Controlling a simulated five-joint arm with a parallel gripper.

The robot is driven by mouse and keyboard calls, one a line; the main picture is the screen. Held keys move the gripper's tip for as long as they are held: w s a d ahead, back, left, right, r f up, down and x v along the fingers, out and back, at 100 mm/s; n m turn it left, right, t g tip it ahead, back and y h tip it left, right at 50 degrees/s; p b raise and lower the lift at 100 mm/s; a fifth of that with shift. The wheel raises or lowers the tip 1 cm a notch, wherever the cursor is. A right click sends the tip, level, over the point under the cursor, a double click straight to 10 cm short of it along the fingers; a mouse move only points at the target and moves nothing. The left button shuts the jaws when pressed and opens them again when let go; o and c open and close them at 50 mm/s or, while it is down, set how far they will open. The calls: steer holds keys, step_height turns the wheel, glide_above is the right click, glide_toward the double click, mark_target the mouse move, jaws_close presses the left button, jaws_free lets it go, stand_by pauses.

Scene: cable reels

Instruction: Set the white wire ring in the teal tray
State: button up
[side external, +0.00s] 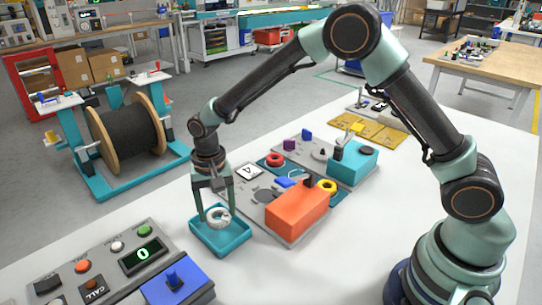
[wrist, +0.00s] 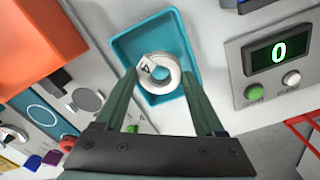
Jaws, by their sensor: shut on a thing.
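The white wire ring (side external: 217,217) is between the fingers of my gripper (side external: 215,214), which is shut on it. In the wrist view the ring (wrist: 173,81) shows its round hole and a small dark mark on its left side, with the fingertips (wrist: 159,74) on either side. The teal tray (side external: 234,246) lies on the white table below the gripper. In the wrist view the tray (wrist: 178,27) surrounds the ring, so the ring is over or inside it. I cannot tell whether the ring touches the tray floor.
An orange block (side external: 296,211) stands on a grey panel right of the tray. A button panel with a green "0" display (side external: 142,254) and a blue block (side external: 177,286) are in front. Red (side external: 275,159) and yellow (side external: 326,186) rings lie farther back.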

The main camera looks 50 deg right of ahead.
steer(key=shift+f, duration=0.15)
steer(key=shift+f, duration=1.45)
steer(key=o, duration=1.5)
steer(key=shift+r, duration=4.05)
